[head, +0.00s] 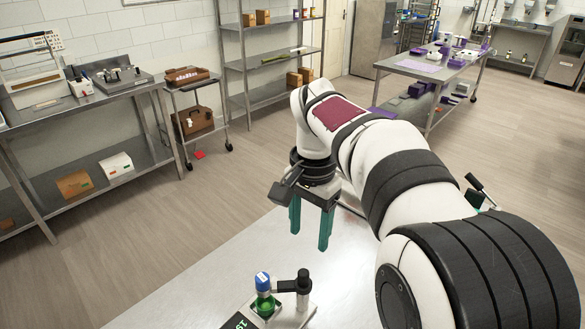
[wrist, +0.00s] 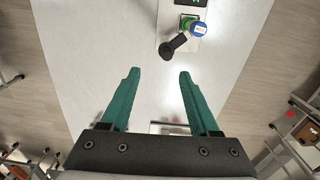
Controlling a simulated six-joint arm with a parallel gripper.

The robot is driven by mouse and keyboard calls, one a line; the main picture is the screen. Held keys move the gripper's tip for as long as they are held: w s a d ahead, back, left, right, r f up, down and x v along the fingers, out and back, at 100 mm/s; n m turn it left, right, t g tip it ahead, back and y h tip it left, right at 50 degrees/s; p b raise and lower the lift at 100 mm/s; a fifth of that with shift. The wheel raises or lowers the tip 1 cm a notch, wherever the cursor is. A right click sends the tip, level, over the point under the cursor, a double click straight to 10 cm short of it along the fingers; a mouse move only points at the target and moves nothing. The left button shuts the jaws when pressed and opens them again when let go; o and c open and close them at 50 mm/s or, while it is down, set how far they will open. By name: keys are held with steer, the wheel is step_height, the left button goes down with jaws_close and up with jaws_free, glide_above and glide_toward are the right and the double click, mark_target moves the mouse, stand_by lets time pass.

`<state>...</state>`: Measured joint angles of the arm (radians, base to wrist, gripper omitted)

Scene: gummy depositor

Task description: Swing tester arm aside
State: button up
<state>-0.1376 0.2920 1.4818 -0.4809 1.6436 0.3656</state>
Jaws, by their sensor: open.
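The tester (head: 290,318) stands on the steel table at the bottom of the head view, partly cut off, with a lit green display. Its black tester arm (head: 287,286) reaches from a black post (head: 304,290) to a blue-topped head (head: 263,281) over a green spot on the base. In the wrist view the tester arm (wrist: 179,41) lies ahead of the fingertips, with the blue top (wrist: 199,30) at its far end. My gripper (head: 310,240) is open and empty above the table, beyond the tester in the head view. Its teal fingers (wrist: 160,75) point toward the tester in the wrist view, apart from it.
A bench with equipment (head: 80,95), a small cart (head: 195,85) and a shelf rack (head: 270,60) stand along the wall. Another table with purple items (head: 440,65) is at the back.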

mark_target(303, 273)
steer(key=f, duration=0.5)
steer(key=w+f, duration=0.1)
steer(key=f, duration=0.4)
steer(key=w+f, duration=0.1)
steer(key=f, duration=0.5)
steer(key=shift+w+a+f, duration=0.1)
steer(key=shift+a, duration=0.15)
steer(key=shift+c, duration=0.4)
jaws_close()
